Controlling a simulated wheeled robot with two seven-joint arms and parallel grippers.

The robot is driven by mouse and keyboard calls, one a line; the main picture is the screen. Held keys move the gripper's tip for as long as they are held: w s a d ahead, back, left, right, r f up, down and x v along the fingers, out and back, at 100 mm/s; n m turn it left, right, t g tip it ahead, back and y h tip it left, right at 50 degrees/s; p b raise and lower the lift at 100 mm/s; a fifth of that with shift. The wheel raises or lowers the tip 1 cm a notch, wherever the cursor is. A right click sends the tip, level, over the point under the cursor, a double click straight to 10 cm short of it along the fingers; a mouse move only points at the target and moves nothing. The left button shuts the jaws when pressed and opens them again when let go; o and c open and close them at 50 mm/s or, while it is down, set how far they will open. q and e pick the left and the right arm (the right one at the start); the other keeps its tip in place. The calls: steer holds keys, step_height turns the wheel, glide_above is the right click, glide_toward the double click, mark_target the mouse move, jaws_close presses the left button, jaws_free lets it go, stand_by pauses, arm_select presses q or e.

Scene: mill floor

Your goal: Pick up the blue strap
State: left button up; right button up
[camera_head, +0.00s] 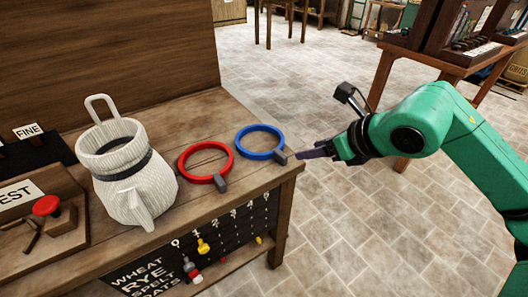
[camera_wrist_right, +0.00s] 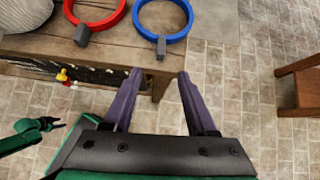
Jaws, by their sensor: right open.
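The blue strap (camera_head: 262,155) is a ring with a grey buckle, lying flat near the right end of the wooden bench (camera_head: 250,190). In the right wrist view the blue strap (camera_wrist_right: 137,18) lies ahead of the fingers, its buckle toward me. My right gripper (camera_head: 306,153) is open and empty, just right of the strap and the bench end. In the wrist view its purple fingers (camera_wrist_right: 160,72) are apart and do not touch the strap. My left gripper (camera_wrist_right: 48,124) shows small at the left of the wrist view; its jaw opening is unclear.
A red strap (camera_head: 207,180) lies left of the blue one, with a white bag (camera_head: 132,180) beyond it. A red-knobbed stamp (camera_head: 47,206) sits further left. A lettered board (camera_head: 165,268) hangs on the bench front. Open tiled floor lies to the right.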

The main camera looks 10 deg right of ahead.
mark_target(284, 156)
steer(key=p+x, duration=0.3)
steer(key=x, duration=1)
steer(key=shift+d+f, duration=0.1)
steer(key=shift+w+f, duration=0.3)
jaws_close()
